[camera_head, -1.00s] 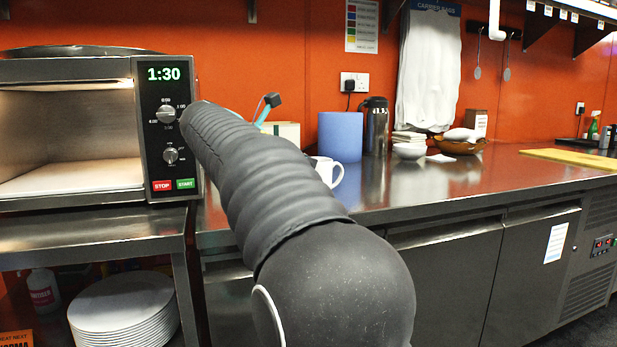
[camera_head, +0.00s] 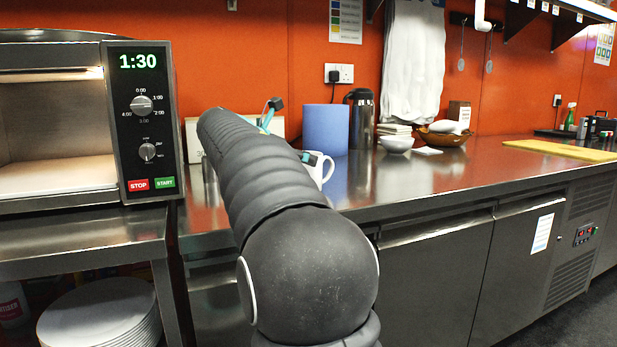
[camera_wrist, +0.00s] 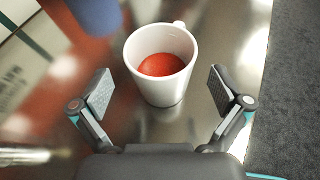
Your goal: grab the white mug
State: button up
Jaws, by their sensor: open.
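In the head view the mug (camera_head: 322,172) is partly hidden behind my arm. My gripper (camera_wrist: 162,92) is open, with one finger to the left and one to the right of the mug's near part. Gaps show on both sides and nothing is held. In the head view my arm hides most of the gripper.
A blue cylinder (camera_head: 325,130) and a dark flask (camera_head: 361,120) stand behind the mug. A microwave (camera_head: 143,125) is at the left. Bowls (camera_head: 396,144) and a yellow board (camera_head: 560,150) lie further right. The steel counter (camera_head: 440,185) has free room right of the mug.

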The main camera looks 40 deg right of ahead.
aim_at(316, 154)
jog(key=shift+x, duration=2.6)
jog(key=shift+f, duration=0.1)
jog(key=c, duration=1.5)
jog(key=shift+r+p, duration=0.3)
jog(key=shift+r, duration=1.15)
jog(key=s+d+r, duration=0.1)
jog(key=s+r, duration=0.1)
jog(key=s+d+r, duration=0.1)
jog(key=s+r, duration=0.1)
jog(key=s, duration=0.1)
jog(key=s+d+r+p, duration=0.1)
jog(key=s+r, duration=0.1)
jog(key=shift+s+d, duration=0.15)
jog(key=shift+d, duration=0.15)
jog(key=shift+s+d+r, duration=0.4)
jog(key=shift+s+r, duration=0.1)
jog(key=shift+s, duration=0.25)
jog(key=shift+s+d+r, duration=0.45)
jog(key=shift+s+r, duration=0.05)
jog(key=shift+s, duration=0.3)
